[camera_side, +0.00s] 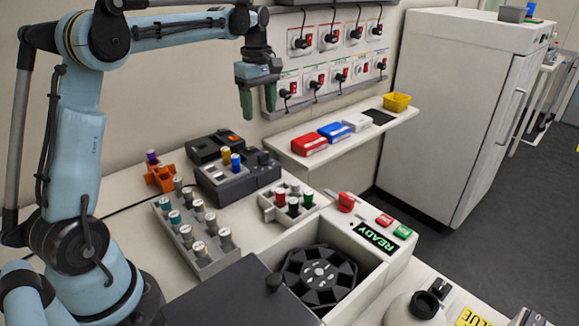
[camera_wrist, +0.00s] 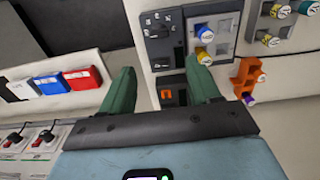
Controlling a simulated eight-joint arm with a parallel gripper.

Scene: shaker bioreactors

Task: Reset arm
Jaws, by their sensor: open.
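My gripper (camera_side: 246,104) hangs in the air above the back of the bench, in front of the wall sockets, with its green fingers pointing down. In the wrist view my gripper (camera_wrist: 162,90) shows two green fingers spread apart with nothing between them. It is open and empty, and touches nothing that I can see. My arm is raised at the left in the side view, bent at the top and reaching right.
Below are a dark block device (camera_side: 240,178) with blue and yellow-capped tubes, a grey tube rack (camera_side: 205,262), a white rack (camera_side: 270,212), an orange holder (camera_side: 160,178) and a centrifuge (camera_side: 318,275) with its rotor exposed, reading READY. A shelf (camera_side: 345,142) holds coloured boxes. A white cabinet (camera_side: 450,110) stands right.

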